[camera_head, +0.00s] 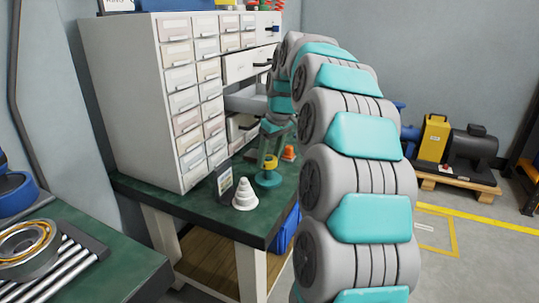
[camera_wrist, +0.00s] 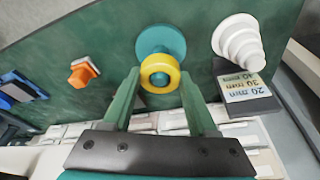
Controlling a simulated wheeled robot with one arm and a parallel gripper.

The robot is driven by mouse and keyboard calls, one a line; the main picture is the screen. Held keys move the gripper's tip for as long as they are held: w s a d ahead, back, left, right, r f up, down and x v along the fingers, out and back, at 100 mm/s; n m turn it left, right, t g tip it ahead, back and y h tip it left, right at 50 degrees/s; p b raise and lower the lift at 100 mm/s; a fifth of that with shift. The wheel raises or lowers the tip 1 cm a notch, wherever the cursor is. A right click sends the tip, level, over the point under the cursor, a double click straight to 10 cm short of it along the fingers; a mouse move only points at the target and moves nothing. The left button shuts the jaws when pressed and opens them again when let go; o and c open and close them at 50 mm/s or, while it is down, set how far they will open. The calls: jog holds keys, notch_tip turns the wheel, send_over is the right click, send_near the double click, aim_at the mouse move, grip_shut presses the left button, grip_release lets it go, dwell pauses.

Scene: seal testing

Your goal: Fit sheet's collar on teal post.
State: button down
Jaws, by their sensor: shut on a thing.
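A yellow collar (camera_wrist: 172,77) is between the two fingertips of my gripper (camera_wrist: 159,74) in the wrist view, and the gripper is shut on it. Teal shows through the collar's hole. The teal post's round base (camera_wrist: 160,38) lies just behind it. In the head view the yellow collar (camera_head: 270,161) is at the post, above the wide teal base (camera_head: 268,181), with my gripper (camera_head: 271,152) over it. How far down the post the collar sits is hard to tell. A small sheet (camera_wrist: 245,86) reads 20, 30 and 40 mm; its sign (camera_head: 224,181) stands left of the post.
A white stepped cone (camera_head: 245,196) stands beside the sign on the green bench (camera_head: 220,217). An orange piece (camera_wrist: 82,74) sits on the post's other side. A drawer cabinet (camera_head: 125,95) rises behind, some drawers pulled open close to my arm.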

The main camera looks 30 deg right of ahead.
jog(key=shift+f, duration=0.1)
jog(key=shift+c, duration=0.6)
grip_release()
jog(key=shift+r+p, duration=1.8)
jog(key=shift+r, duration=1.7)
